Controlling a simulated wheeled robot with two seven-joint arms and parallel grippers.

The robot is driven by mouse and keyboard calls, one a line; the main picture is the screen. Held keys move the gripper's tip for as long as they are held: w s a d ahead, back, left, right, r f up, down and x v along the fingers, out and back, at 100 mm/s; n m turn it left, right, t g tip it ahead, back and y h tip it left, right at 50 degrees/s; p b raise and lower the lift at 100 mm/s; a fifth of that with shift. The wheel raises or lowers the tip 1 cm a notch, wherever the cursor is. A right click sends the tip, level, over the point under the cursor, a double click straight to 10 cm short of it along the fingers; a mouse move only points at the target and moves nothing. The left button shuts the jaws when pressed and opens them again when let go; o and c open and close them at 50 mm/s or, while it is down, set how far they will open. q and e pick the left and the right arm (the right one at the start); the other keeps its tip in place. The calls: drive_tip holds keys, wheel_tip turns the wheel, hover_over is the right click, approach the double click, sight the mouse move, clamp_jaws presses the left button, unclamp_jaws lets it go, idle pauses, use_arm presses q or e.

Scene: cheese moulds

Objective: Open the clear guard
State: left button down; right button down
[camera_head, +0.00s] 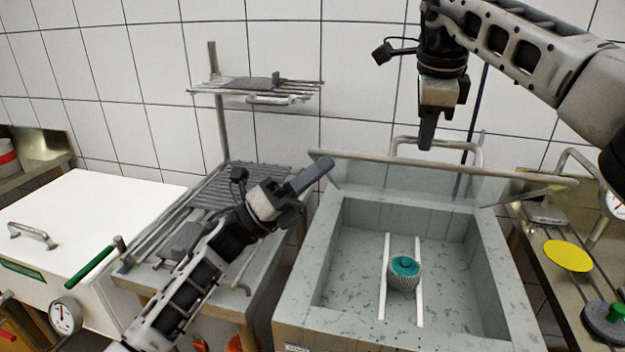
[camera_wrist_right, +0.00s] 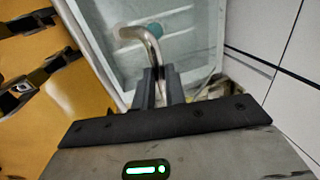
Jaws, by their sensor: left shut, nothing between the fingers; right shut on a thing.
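The clear guard (camera_head: 365,177) is a see-through panel at the back of the grey stone basin (camera_head: 300,300), with a pale rail (camera_head: 490,172) along its upper edge. It stands raised and tilted; its exact angle is hard to tell. A bent metal handle (camera_head: 470,146) rises behind the rail. My right gripper (camera_head: 428,138) points down and is shut on the handle, whose curved tube shows at the fingertips in the right wrist view (camera_wrist_right: 135,34). My left gripper (camera_head: 322,172) is shut and empty, its tips near the rail's left end; I cannot tell whether they touch.
A ribbed mould with a teal top (camera_head: 404,268) sits on white strips in the basin. A wall rack (camera_head: 262,90) and ridged board (camera_head: 240,182) are at left, beside a white lidded vat (camera_head: 90,215). A yellow disc (camera_head: 567,256) lies on the right-hand counter.

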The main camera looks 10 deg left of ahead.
use_arm(q)
drive_tip(key=shift+w+a+r, duration=0.2)
drive_tip(key=shift+w+r, duration=0.1)
use_arm(e)
drive_tip(key=shift+s+f, duration=0.25)
drive_tip(key=shift+f, duration=0.45)
drive_tip(key=c, duration=1.5)
unclamp_jaws()
drive_tip(key=shift+o, duration=0.2)
drive_tip(key=shift+w, duration=0.1)
use_arm(q)
drive_tip(key=shift+w+d, duration=0.1)
drive_tip(key=shift+f, duration=0.1)
